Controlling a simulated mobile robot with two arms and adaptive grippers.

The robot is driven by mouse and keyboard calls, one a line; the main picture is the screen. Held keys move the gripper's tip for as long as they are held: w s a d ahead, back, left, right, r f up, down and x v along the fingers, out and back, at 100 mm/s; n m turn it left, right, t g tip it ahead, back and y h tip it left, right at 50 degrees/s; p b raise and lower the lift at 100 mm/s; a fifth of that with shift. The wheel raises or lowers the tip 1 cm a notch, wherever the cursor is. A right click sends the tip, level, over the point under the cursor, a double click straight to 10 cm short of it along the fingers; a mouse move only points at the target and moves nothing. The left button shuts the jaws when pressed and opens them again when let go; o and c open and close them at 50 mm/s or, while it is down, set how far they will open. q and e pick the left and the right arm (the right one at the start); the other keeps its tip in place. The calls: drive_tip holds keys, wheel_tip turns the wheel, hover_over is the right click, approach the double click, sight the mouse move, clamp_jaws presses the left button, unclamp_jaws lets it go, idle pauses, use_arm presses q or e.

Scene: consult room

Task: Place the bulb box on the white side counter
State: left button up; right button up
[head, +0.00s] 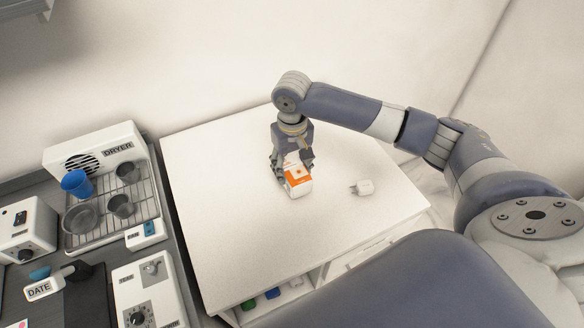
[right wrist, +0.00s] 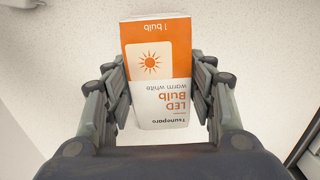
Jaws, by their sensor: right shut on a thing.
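The bulb box (head: 297,178) is a small white and orange carton with a sun picture and "LED Bulb" print. My right gripper (head: 292,163) is shut on it from above, at the white counter. In the right wrist view the bulb box (right wrist: 158,75) sits between the two fingers of the right gripper (right wrist: 158,105). The white side counter (head: 225,190) lies beneath it. The box looks at or very near the counter top; I cannot tell whether it touches. My left gripper is not in view.
At the left, a dryer rack (head: 100,208) holds cups, including a blue cup (head: 77,183). Open shelves with coloured items are under the counter's front edge. The counter's left part is clear.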

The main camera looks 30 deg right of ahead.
sight(292, 166)
drive_tip(key=shift+f, duration=1)
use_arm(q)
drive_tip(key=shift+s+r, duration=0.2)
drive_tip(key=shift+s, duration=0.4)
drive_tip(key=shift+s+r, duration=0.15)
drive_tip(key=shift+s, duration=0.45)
use_arm(e)
drive_tip(key=shift+f, duration=0.1)
drive_tip(key=o, duration=1)
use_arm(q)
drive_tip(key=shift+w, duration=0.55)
use_arm(e)
wheel_tip(292, 166, up, 12)
drive_tip(key=shift+r+b, duration=0.15)
drive_tip(key=shift+b, duration=1.05)
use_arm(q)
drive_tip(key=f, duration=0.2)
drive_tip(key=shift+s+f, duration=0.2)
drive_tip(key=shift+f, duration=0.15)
